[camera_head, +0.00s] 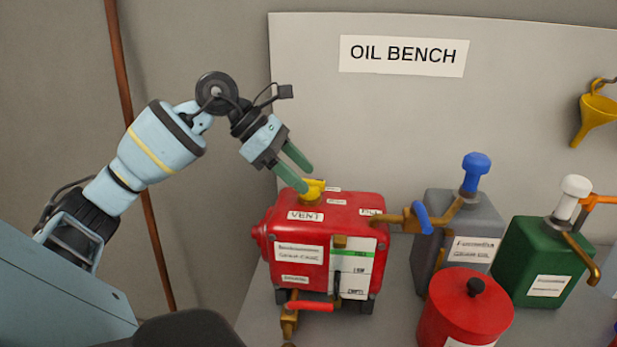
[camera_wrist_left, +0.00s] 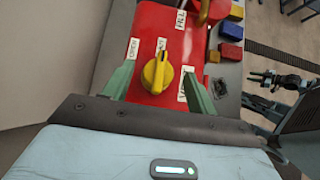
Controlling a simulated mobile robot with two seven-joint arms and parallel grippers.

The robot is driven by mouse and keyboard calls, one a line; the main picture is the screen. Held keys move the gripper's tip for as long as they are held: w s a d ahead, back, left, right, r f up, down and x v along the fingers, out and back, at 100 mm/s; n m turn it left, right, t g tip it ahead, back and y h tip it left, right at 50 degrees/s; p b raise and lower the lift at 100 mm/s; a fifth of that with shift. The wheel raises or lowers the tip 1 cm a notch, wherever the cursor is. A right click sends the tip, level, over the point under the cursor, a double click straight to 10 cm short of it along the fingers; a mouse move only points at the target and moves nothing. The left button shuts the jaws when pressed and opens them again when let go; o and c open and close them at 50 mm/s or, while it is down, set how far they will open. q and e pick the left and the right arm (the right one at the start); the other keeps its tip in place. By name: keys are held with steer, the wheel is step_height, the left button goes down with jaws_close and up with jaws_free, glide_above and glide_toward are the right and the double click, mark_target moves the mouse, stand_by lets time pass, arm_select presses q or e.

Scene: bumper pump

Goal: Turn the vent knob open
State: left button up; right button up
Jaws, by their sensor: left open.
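The yellow vent knob (camera_head: 313,190) sits on top of the red tank (camera_head: 360,205), behind the VENT label (camera_head: 305,216). My left gripper (camera_head: 305,177) is open, its two green fingers pointing down at the knob from the upper left. In the left wrist view the knob (camera_wrist_left: 157,73) lies between the spread fingers (camera_wrist_left: 157,84), with a gap on each side. Its ridge points roughly up and down in that view, toward a small label. An OPEN label (camera_wrist_left: 133,48) is on the left and another label on the right.
A brass tap with a blue handle (camera_head: 421,217) is at the tank's right side. A grey can (camera_head: 480,225), a green can (camera_head: 535,255) and a red lidded pot (camera_head: 465,310) stand to the right. The back panel (camera_head: 330,110) rises behind.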

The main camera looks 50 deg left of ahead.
mark_target(316, 186)
arm_select(q)
steer(key=shift+x, duration=1.45)
steer(key=shift+c, duration=0.2)
steer(key=c, duration=0.9)
